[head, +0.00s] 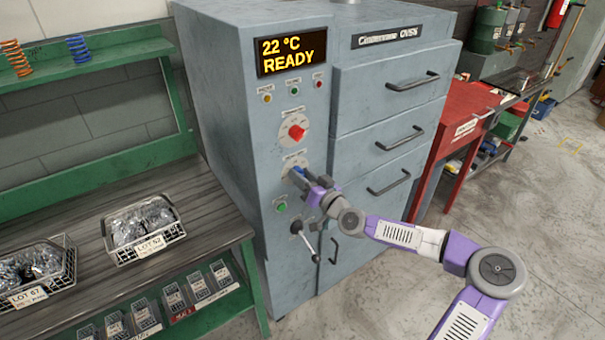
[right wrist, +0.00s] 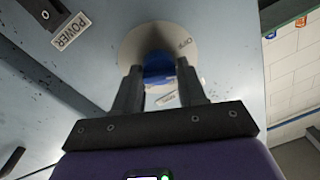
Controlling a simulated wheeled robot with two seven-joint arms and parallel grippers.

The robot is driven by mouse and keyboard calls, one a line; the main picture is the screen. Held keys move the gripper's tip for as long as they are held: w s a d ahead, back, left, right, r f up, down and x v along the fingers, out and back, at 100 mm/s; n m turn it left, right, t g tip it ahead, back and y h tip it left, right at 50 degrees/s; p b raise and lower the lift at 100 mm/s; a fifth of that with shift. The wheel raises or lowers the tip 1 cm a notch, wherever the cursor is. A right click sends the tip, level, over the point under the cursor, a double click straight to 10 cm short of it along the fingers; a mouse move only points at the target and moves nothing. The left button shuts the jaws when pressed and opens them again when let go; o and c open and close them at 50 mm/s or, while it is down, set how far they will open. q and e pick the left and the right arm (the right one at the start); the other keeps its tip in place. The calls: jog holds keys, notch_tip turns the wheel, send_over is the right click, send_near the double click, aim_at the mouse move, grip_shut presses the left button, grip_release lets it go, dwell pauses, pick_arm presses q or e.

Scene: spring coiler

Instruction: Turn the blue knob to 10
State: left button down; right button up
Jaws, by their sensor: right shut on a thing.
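The blue knob (head: 297,171) sits on a round pale dial plate (head: 289,162) on the front of the grey oven, below a red knob (head: 296,132). My right gripper (head: 301,176) is at the blue knob, its fingers reaching to the panel. In the right wrist view the blue knob (right wrist: 159,72) lies between the two dark fingers (right wrist: 158,90), which are shut on it. The fingers and shadow cover part of the dial, and its numbers are too small to read. My left gripper is not in view.
The oven display (head: 291,56) reads "22 °C READY". A green button (head: 281,207) and a lever (head: 304,228) are below the dial. A green workbench (head: 205,218) with wire baskets stands on the left. A red cabinet (head: 462,118) stands on the right, with open floor in front.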

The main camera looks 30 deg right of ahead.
jog(key=shift+m+p, duration=0.45)
jog(key=shift+m, duration=1.25)
jog(key=shift+f, duration=0.1)
jog(key=o, duration=1)
jog(key=shift+d, duration=0.1)
jog(key=s, duration=0.2)
jog(key=s+p, duration=0.1)
jog(key=s, duration=0.4)
jog(key=shift+s+d+f+p, duration=0.15)
jog(key=shift+s+d+p, duration=0.15)
jog(key=shift+d, duration=0.1)
